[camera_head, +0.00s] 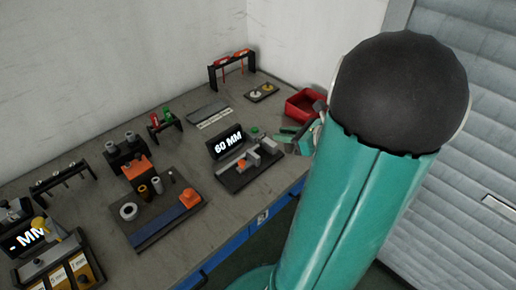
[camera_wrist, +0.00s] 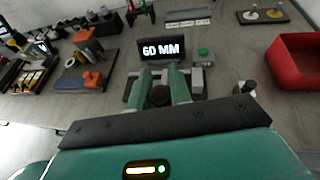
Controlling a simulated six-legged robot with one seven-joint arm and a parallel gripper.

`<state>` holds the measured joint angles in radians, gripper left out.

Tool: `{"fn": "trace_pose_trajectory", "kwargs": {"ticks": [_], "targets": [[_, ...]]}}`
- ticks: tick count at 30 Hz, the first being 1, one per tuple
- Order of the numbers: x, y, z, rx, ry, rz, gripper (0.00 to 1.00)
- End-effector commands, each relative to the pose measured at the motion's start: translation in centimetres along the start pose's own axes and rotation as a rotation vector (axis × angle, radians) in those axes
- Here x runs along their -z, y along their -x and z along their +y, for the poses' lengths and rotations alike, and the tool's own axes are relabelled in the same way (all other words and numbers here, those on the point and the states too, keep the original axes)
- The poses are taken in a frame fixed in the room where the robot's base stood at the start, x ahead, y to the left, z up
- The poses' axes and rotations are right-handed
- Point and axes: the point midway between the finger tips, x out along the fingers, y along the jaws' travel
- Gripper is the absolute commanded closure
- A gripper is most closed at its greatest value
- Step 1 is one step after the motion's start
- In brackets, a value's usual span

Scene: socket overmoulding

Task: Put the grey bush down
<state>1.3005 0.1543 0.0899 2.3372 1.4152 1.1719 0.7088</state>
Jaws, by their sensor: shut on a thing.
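My gripper (camera_wrist: 161,80) shows in the wrist view as two green fingers, shut on a dark, round-ended thing (camera_wrist: 160,96) that I take to be the grey bush. Its far end and full shape are hidden by the fingers. In the head view my gripper (camera_head: 296,135) is partly hidden behind my arm, close to the right side of the measuring fixture. The bush cannot be made out there. The fixture's dark base (camera_head: 236,181) carries grey blocks and an orange part, with a display (camera_head: 227,142) reading "60 MM" behind it.
A red bin (camera_head: 302,104) stands right of the fixture near the bench edge. A dark tray (camera_head: 157,235) with a ring, small cylinders and an orange clamp lies to the left. A green button (camera_wrist: 203,53) is beside the display. Bare bench (camera_head: 193,150) shows between tray and fixture.

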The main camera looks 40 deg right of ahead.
Motion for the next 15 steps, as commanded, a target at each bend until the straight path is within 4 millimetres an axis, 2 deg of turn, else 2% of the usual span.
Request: {"fn": "trace_pose_trajectory", "kwargs": {"ticks": [1,9,15], "targets": [[0.1,-1.3,-0.3,-0.005,-0.002,-0.001,1.00],[0.3,-7.7,-1.9,-0.005,-0.003,-0.001,1.00],[2.6,-11.6,-2.6,-0.003,-0.006,-0.001,1.00]]}}
